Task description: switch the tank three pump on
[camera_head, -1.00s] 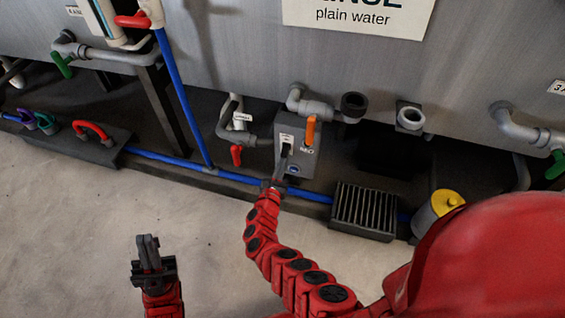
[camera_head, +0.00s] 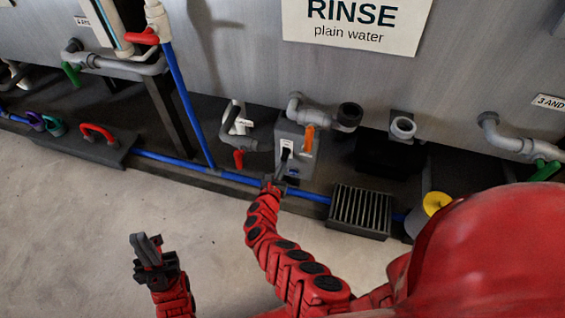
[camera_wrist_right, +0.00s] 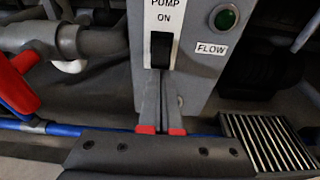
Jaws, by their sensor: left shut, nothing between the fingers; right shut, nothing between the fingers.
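The grey pump box (camera_head: 290,150) stands at the foot of the tank marked RINSE. In the right wrist view its face (camera_wrist_right: 196,65) carries a label reading PUMP ON, a black switch (camera_wrist_right: 161,50), a dark green lamp (camera_wrist_right: 225,19) and a FLOW label. I cannot tell whether the lamp is lit. My right gripper (camera_head: 274,184) is at the box's lower front. In the right wrist view its shut, empty fingers (camera_wrist_right: 165,78) point up the face, with tips just below the switch; contact is unclear. My left gripper (camera_head: 146,246) is shut and empty over the floor.
An orange lever (camera_head: 309,138) is at the box's upper right, and a red-handled valve (camera_head: 238,159) to its left. A blue pipe (camera_head: 315,196) runs along the floor edge. A slatted black grate (camera_head: 360,211) lies to the right. Open floor (camera_head: 80,230) is at left.

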